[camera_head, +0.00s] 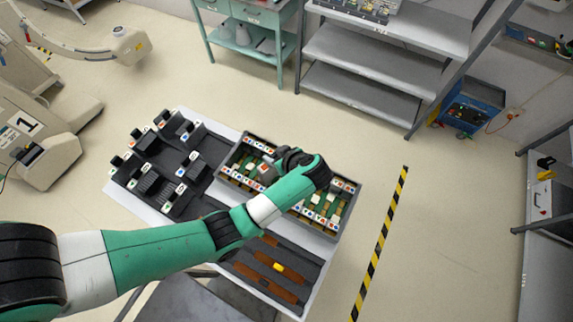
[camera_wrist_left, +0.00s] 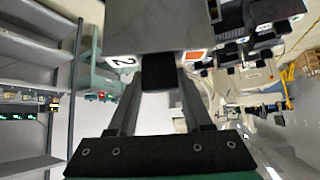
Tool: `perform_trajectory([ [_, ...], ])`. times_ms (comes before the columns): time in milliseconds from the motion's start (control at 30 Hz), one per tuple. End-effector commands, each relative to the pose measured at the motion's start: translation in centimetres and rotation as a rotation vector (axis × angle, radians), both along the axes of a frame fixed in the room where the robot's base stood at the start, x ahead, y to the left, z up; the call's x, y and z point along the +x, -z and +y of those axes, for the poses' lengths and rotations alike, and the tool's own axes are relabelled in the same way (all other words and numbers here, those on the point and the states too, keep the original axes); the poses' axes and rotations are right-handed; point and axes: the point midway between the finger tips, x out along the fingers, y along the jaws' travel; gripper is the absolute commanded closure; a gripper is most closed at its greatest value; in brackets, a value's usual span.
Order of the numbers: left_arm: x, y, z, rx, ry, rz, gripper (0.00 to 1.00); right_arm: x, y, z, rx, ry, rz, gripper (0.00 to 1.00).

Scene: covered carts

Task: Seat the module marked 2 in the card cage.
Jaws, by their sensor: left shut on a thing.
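My left gripper (camera_head: 276,174) is over the left-middle part of the card cage (camera_head: 340,226), a dark open box with green boards and coloured labels inside. In the left wrist view the gripper (camera_wrist_left: 160,72) is shut on the grey module marked 2 (camera_wrist_left: 155,28). Its white label with a 2 shows at its lower left corner, and an orange patch shows at its right. In the head view part of this module (camera_head: 267,173) shows beside the jaws. I cannot tell whether it touches a slot. My right gripper is not in view.
Several dark modules with white labels stand in a black rack (camera_head: 125,177) left of the cage. A dark tray (camera_head: 309,287) with brown strips lies in front of the cage. All rest on a white-topped cart (camera_head: 112,190). Grey shelves (camera_head: 360,82) stand behind, with clear floor between.

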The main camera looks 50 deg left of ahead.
Motion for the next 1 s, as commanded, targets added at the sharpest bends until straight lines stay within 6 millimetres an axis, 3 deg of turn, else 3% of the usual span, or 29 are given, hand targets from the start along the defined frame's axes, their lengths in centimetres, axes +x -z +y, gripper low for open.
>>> perform_trajectory([
  [33, 0.2, 0.7, 2.0, 0.001, -0.076, -0.001, 1.00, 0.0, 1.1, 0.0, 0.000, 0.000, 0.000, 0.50],
  [200, -0.6, 1.3, 7.6, 0.000, -0.305, -0.003, 1.00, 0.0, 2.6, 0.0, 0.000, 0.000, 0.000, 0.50],
  [333, -1.4, 1.3, 10.1, 0.000, -0.410, -0.001, 1.00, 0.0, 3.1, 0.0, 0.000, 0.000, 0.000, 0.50],
  [933, -1.6, 0.8, 10.7, 0.003, -0.438, 0.000, 1.00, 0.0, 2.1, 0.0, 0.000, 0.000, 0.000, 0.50],
  [1000, -1.7, 1.7, 10.7, 0.003, -0.438, 0.001, 1.00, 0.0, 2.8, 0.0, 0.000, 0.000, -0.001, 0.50],
])
